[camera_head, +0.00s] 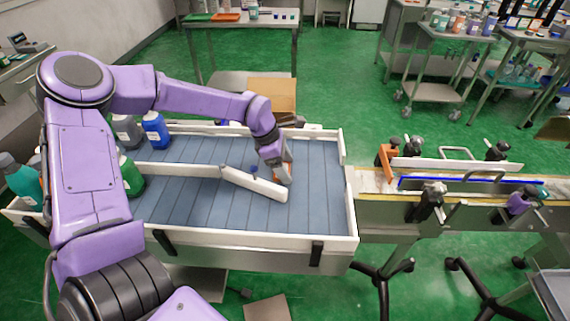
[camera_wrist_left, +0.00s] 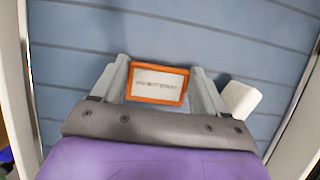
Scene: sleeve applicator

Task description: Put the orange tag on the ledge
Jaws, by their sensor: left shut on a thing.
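The orange tag (camera_wrist_left: 157,83) is an orange-framed rectangle with a white printed face. In the left wrist view it sits between the two grey fingers of my left gripper (camera_wrist_left: 160,85), which is shut on it. In the head view my left gripper (camera_head: 283,174) points down over the blue-grey slatted table, near the end of a white guide bar (camera_head: 255,184); only a little orange shows beside it. I cannot tell which surface is the ledge. My right gripper is not in view.
White side walls (camera_head: 250,242) edge the slatted table (camera_head: 320,200). Bottles stand at its left, including a blue one (camera_head: 155,130) and a green one (camera_head: 130,177). A narrow conveyor with an orange bracket (camera_head: 385,160) and clamps continues to the right.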

